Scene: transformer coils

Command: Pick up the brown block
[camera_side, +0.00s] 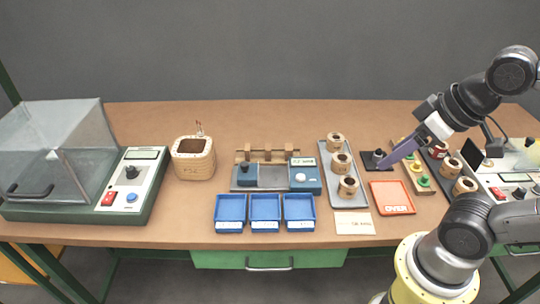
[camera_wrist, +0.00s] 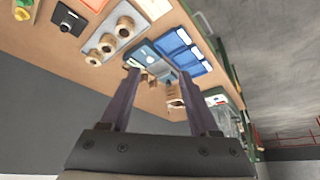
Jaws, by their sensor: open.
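The thing that best fits the brown block is a tan, box-shaped piece (camera_side: 194,163) left of centre on the table. It has a dark recess in its top, wires standing up, and dark markings on its front. It also shows small in the wrist view (camera_wrist: 174,103), beyond my fingers. My gripper (camera_side: 384,166) is at the right, far from this block, close to a small black square base with a knob (camera_side: 376,159). In the wrist view my gripper (camera_wrist: 159,74) has its two fingers wide apart with nothing held between them.
A grey tray (camera_side: 326,172) with 3 tan coils, a blue fixture with wooden supports (camera_side: 246,178) and blue bins (camera_side: 265,211) lie between my gripper and the block. A clear-covered tester (camera_side: 142,180) stands left. An orange-red tray (camera_side: 391,198) lies below my gripper.

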